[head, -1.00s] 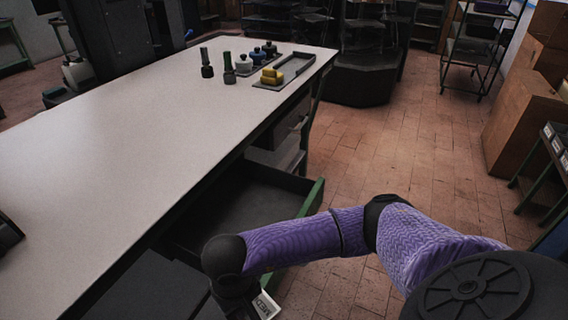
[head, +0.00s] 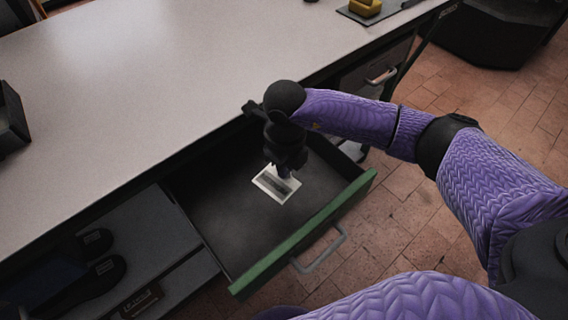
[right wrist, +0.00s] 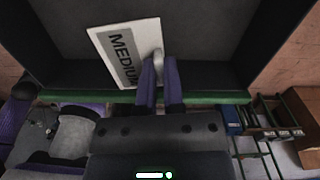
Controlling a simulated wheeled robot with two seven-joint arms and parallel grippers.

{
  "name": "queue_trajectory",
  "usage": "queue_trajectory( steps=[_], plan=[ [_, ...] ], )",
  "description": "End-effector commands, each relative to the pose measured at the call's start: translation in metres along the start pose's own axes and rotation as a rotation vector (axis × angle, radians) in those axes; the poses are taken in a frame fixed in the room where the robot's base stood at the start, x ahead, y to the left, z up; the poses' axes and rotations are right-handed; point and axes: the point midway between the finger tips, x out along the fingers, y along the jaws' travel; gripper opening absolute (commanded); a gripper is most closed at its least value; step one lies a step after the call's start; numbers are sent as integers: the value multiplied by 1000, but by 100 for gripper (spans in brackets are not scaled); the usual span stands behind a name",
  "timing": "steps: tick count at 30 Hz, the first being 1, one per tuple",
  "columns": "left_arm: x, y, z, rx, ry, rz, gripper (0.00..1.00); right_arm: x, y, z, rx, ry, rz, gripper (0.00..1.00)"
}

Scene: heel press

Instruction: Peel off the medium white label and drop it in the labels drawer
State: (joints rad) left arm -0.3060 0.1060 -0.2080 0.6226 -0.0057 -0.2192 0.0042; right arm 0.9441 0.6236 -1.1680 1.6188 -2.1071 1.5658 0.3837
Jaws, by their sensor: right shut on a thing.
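The medium white label (head: 276,184) is a white card with a grey band, and the word MEDIUM reads on it in the right wrist view (right wrist: 113,62). My right gripper (head: 284,172) points down over the open drawer (head: 225,215), which has a green front. Its fingers (right wrist: 160,72) are shut on the label's edge. The label hangs over the drawer's dark floor; the exact height above it is hard to tell. Nothing else shows inside the drawer. My left gripper is not in view.
The white worktop (head: 130,90) lies behind and left of the drawer. A yellow block (head: 365,8) sits on a tray at its far end. Dark shoes (head: 95,255) lie on a shelf below the worktop. Brick floor (head: 400,210) is free to the right.

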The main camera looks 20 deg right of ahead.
Motion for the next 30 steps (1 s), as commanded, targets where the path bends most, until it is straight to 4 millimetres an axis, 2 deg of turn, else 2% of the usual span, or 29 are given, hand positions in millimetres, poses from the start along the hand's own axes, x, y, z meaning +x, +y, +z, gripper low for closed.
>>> queue_trajectory(
  steps=[3, 8, 17, 22, 27, 30],
  plan=[
    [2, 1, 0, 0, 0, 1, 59, 0, -1, 4, 133, -1, 3, 0],
    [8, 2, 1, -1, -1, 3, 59, 7, -1, 4, 158, 0, 3, 0],
    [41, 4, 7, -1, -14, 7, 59, 48, -1, 3, 155, 3, 4, 0],
    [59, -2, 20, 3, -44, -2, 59, 71, -1, 3, 154, 3, 4, 0],
    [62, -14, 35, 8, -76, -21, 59, 76, -1, 3, 154, 1, 3, 0],
    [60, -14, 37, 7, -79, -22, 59, 75, -1, 4, 154, 0, 2, 0]
  ],
)
